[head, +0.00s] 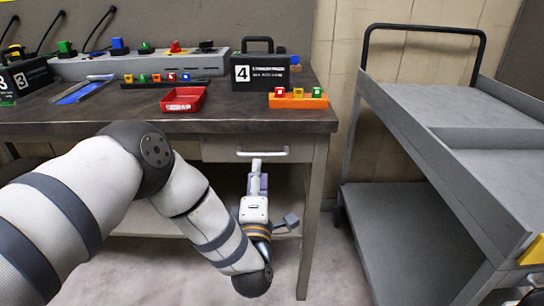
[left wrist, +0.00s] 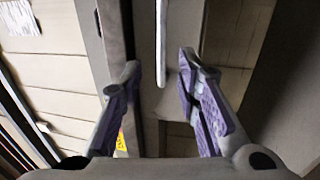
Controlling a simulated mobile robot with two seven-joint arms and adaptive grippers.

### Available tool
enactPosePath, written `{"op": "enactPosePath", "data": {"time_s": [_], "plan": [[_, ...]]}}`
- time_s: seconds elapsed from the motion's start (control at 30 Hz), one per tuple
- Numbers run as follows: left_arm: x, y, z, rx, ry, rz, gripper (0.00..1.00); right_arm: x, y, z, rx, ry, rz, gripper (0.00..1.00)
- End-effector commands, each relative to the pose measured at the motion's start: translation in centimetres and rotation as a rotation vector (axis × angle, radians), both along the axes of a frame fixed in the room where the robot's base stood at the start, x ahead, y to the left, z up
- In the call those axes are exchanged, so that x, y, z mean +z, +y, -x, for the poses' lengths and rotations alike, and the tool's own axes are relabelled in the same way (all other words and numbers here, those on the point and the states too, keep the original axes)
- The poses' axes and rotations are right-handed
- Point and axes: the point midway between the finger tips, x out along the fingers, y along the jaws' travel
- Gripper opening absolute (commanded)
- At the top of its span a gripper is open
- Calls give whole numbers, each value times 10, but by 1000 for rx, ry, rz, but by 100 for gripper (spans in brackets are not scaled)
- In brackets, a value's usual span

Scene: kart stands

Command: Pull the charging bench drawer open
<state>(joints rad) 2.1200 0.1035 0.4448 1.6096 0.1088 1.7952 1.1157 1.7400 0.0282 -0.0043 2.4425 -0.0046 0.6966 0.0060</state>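The charging bench drawer (head: 222,149) sits under the right part of the bench top, and its front looks flush with the bench, so it looks shut. Its pale bar handle (head: 275,153) runs across the front. My left gripper (head: 257,168) is just below and in front of the handle. In the left wrist view my left gripper (left wrist: 160,68) is open, with its purple-padded fingers apart. The handle (left wrist: 161,45) shows between and beyond the fingertips, nearer the right finger. I see no contact. My right gripper is not in view.
The bench top (head: 130,119) holds a red tray (head: 183,100), a black case marked 4 (head: 260,73), an orange block rack (head: 298,100) and a grey charging strip (head: 140,64). A grey cart (head: 400,215) stands right of the bench. Floor between them is clear.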

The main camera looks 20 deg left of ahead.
Motion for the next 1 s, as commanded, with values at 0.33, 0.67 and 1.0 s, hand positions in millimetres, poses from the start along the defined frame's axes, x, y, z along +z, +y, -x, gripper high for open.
{"op": "enactPosePath", "data": {"time_s": [0.33, 0.67, 1.0], "plan": [[10, 18, -63, 0, 3, -2, 30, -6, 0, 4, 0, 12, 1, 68], [12, 19, -69, -2, 5, -2, 28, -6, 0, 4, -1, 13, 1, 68], [12, 19, -69, -2, 6, -3, 0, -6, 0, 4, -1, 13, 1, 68]]}}
